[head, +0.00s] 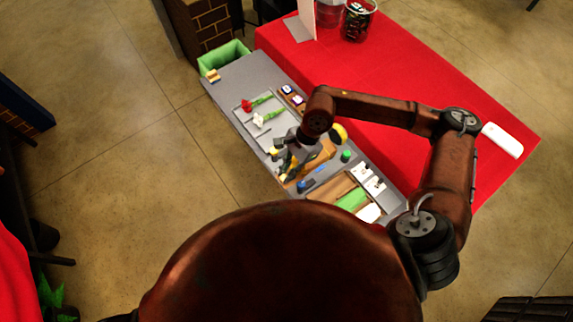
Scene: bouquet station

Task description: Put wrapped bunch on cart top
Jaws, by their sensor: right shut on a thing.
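My right arm reaches over a long grey work surface (225,92). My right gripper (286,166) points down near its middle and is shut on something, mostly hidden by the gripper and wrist. Brown wrapping paper (322,158) shows right beside the gripper, with a yellow flower head (339,132) at its upper right. These look like the wrapped bunch, but where its stems lie is hidden. Whether the paper touches the surface I cannot tell. I cannot make out a separate cart top. My left gripper is out of view.
A red flower (247,105) and a white flower (259,121) lie on a tray. A green bin (222,58) stands at the far end. Blue and green small items (306,185) and a wooden tray (335,190) are nearer. A red-covered table (400,70) adjoins on the right.

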